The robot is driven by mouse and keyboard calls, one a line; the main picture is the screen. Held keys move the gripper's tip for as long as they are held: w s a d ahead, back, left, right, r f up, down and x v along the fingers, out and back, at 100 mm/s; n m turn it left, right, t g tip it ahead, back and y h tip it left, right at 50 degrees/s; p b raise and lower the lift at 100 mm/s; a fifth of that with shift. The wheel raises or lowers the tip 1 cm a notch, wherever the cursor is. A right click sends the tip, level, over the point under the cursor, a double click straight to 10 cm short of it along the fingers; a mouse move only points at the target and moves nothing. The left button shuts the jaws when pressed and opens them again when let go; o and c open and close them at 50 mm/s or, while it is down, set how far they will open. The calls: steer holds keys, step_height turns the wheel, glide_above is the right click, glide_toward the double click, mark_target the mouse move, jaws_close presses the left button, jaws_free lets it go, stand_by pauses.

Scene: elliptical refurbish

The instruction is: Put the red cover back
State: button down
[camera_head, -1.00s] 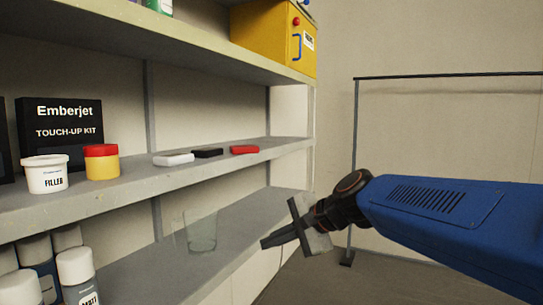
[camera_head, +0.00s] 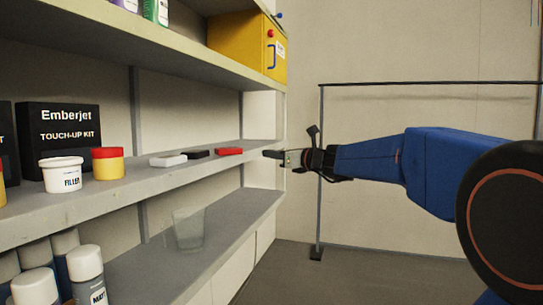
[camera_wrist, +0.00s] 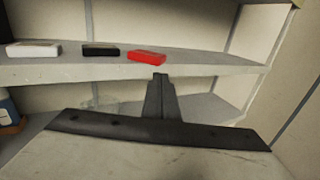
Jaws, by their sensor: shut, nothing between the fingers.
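The red cover (camera_head: 229,151) is a small flat red piece lying on the middle shelf (camera_head: 118,192), at the right end of a row with a black piece (camera_head: 196,154) and a white piece (camera_head: 168,160). In the wrist view the red cover (camera_wrist: 147,57) lies near the shelf's front edge, just beyond my fingertips. My gripper (camera_head: 266,154) is shut and empty, pointing left at shelf height, to the right of the red cover and apart from it. In the wrist view my gripper (camera_wrist: 159,77) shows its fingers together.
A filler tub (camera_head: 62,174), a yellow pot with a red lid (camera_head: 108,164) and a black touch-up kit box (camera_head: 62,128) stand left on the middle shelf. A clear glass (camera_head: 188,229) stands on the shelf below. A rack (camera_head: 321,170) stands behind my arm.

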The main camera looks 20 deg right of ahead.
mark_target(230, 150)
steer(key=x, duration=1.1)
steer(key=shift+a, duration=0.1)
steer(key=shift+x, duration=1.8)
